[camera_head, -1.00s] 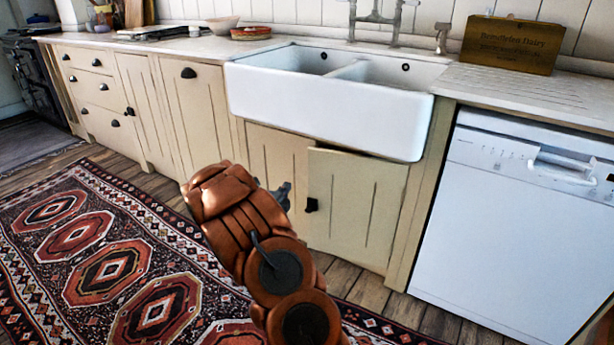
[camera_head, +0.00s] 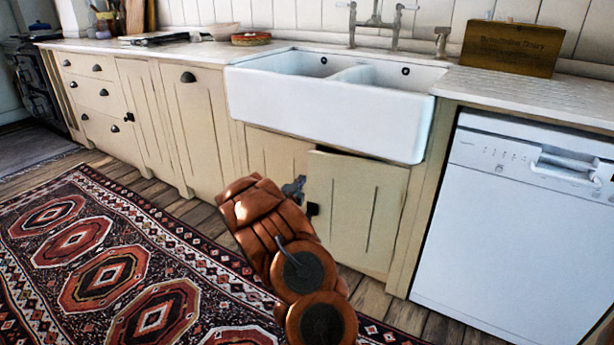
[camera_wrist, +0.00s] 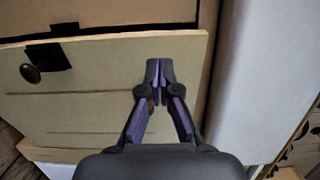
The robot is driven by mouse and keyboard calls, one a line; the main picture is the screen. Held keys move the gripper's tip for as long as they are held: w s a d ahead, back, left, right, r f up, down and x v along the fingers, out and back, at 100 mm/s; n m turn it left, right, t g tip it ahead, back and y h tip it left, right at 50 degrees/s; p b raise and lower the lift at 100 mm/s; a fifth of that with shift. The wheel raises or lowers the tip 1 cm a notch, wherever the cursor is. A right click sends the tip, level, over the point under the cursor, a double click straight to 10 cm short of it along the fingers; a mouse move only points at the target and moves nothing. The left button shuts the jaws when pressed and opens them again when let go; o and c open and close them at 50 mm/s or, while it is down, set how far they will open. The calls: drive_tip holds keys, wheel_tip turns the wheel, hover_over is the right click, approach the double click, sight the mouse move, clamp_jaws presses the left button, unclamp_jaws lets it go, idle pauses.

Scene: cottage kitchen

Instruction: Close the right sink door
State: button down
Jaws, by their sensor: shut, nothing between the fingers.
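The right sink door (camera_head: 355,215) is a cream grooved panel under the right part of the white sink (camera_head: 325,105). It stands slightly ajar, its left edge forward of the panel beside it. Its dark knob (camera_head: 312,209) is on that left edge. My gripper (camera_head: 296,187) is at the left edge, above the knob and partly hidden by my arm. In the wrist view, the shut, empty fingers (camera_wrist: 160,70) overlap the door (camera_wrist: 90,90) near its free edge, away from the knob (camera_wrist: 31,73). I cannot tell whether they touch it.
A white dishwasher (camera_head: 510,220) stands to the right of the sink cabinet. Cream cupboards and drawers (camera_head: 95,95) line the left. A patterned rug (camera_head: 110,270) covers much of the floor. A wooden box (camera_head: 512,47) stands on the counter.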

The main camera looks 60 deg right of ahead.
sight(310, 169)
drive_tip(key=x, duration=0.2)
drive_tip(key=b+x, duration=0.1)
drive_tip(key=x, duration=0.1)
drive_tip(key=shift+s+f, duration=0.1)
drive_tip(key=shift+f, duration=0.15)
drive_tip(key=shift+r+b+x, duration=0.2)
drive_tip(key=shift+b+x, duration=0.15)
drive_tip(key=shift+x, duration=0.85)
